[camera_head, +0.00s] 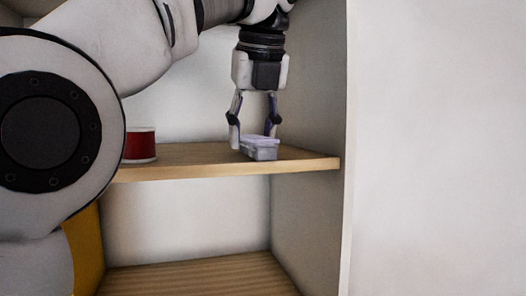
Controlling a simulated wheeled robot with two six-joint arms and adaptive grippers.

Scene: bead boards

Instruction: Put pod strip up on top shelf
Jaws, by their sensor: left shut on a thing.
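The pod strip (260,147) is a small pale lilac box-like piece with a lid-like top. It is at the right part of the upper visible wooden shelf (225,171), close to the front edge. My left gripper (253,138) points straight down from above and is shut on the pod strip, with one finger on each side. The strip appears to be at the shelf surface; I cannot tell whether it rests fully on it. My right gripper is not in view.
A red spool (141,145) with pale rims stands on the same shelf to the left, partly behind my arm. The right side wall (313,100) is close to the gripper. A lower shelf (200,277) looks empty. A yellow-orange thing (84,250) shows at lower left.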

